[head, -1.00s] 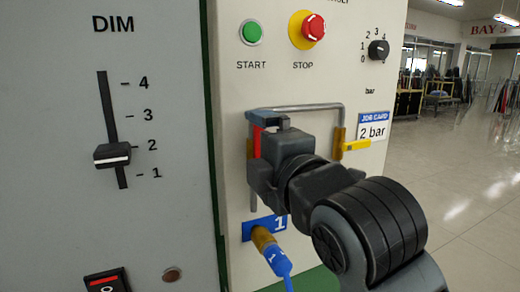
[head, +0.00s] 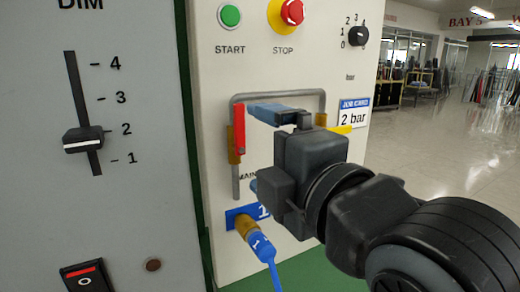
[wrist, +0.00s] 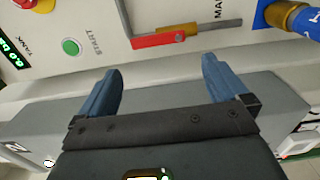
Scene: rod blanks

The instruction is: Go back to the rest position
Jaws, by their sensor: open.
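My gripper (wrist: 162,85) is open, with two blue fingers spread apart and nothing between them in the wrist view. In the head view my gripper (head: 262,150) is in front of the cream panel (head: 300,75), and my wrist hides part of that panel. A red valve lever (head: 239,128) on the grey pipe points along the left pipe run. The lever also shows in the wrist view (wrist: 158,40), beyond the fingers and apart from them. A yellow lever (head: 338,129) sits on the right pipe run, partly hidden by my gripper.
The panel carries a green start button (head: 230,15), a red stop button (head: 291,11), a dial (head: 358,36) and a job card reading 2 bar (head: 354,113). A blue hose (head: 262,247) hangs below port 1. A grey DIM cabinet (head: 130,200) stands left. Open floor (head: 450,150) lies right.

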